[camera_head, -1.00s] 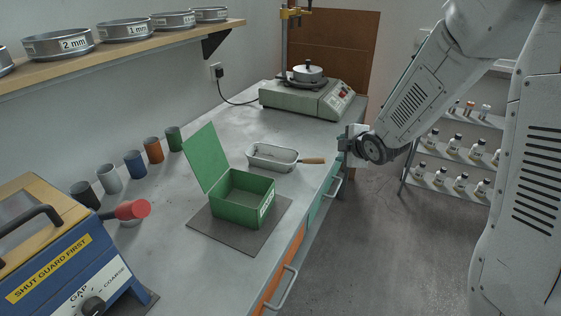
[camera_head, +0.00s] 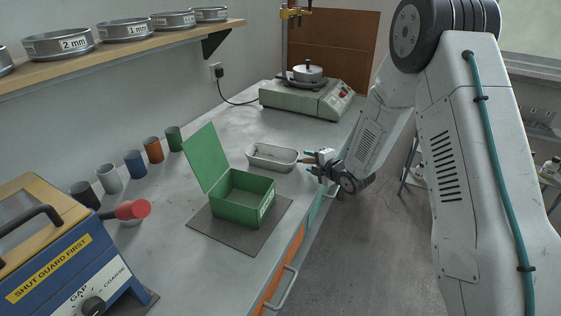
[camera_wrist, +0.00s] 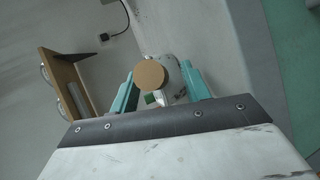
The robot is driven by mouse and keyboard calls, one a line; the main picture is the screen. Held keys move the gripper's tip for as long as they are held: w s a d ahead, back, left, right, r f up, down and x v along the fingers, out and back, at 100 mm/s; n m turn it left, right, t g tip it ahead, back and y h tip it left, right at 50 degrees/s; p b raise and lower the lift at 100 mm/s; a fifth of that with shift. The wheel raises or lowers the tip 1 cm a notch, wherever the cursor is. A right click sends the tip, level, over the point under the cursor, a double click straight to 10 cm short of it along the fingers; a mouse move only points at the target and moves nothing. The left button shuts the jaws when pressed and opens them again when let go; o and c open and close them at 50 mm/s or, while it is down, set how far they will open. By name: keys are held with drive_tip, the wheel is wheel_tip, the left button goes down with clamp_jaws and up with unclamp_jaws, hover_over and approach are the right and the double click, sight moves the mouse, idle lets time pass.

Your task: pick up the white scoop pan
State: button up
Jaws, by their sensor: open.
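The white scoop pan (camera_head: 270,156) lies on the bench behind the green box, its wooden handle pointing right toward the bench edge. My gripper (camera_head: 314,164) is at the handle's outer end, coming from the right. In the wrist view, the round tan end of the handle (camera_wrist: 150,74) faces the camera, between the two teal fingers of my open gripper (camera_wrist: 160,82). The handle hides most of the pan in that view. I cannot tell whether either finger touches the handle.
The open green box (camera_head: 240,198) stands on a grey mat (camera_head: 222,233) in front of the pan. A hotplate-like device (camera_head: 305,98) with a lidded pot stands at the back. Several coloured cups line the wall. Bench around the pan is clear.

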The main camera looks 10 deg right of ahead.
drive_tip(key=shift+w+a+f, duration=0.15)
drive_tip(key=shift+w+a, duration=0.1)
drive_tip(key=shift+w, duration=0.35)
clamp_jaws()
